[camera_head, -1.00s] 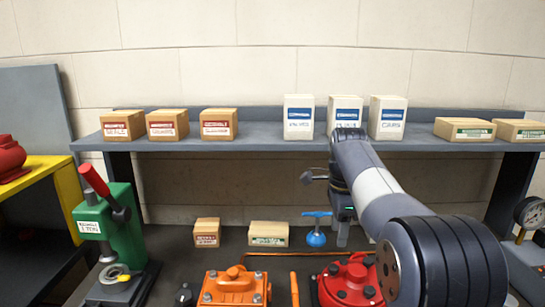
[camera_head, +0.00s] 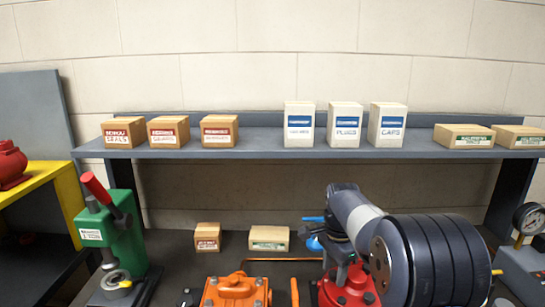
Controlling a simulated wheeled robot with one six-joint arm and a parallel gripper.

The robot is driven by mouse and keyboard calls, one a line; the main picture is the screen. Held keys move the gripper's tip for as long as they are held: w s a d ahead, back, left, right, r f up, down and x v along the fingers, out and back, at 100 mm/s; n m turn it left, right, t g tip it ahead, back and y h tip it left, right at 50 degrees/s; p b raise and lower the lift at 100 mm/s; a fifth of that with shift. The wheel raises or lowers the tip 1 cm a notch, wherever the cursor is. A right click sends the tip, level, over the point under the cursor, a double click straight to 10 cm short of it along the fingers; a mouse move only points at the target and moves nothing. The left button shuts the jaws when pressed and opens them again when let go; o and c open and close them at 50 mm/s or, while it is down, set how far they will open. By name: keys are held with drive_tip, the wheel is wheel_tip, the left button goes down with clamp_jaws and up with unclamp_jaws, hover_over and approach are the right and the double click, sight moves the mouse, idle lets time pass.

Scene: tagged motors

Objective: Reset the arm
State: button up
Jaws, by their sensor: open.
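My arm comes in from the lower right and is folded low in front of the bench. My gripper (camera_head: 338,250) is at its far end, above and behind the red pump housing (camera_head: 347,285). It is open, and its fingers are mostly hidden by my own wrist and dark against the background. I see nothing held in it. The blue-handled part (camera_head: 314,242) stands just left of it, partly covered; I cannot tell whether they touch.
A grey shelf (camera_head: 270,142) holds brown boxes (camera_head: 219,130), white boxes (camera_head: 343,125) and flat boxes (camera_head: 463,136). Below are two small boxes (camera_head: 268,238), an orange housing (camera_head: 236,291), a green press (camera_head: 118,235) and a gauge (camera_head: 528,216). Space beneath the shelf's middle is fairly clear.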

drive_tip(key=shift+n+p, duration=0.3)
drive_tip(key=shift+n, duration=0.5)
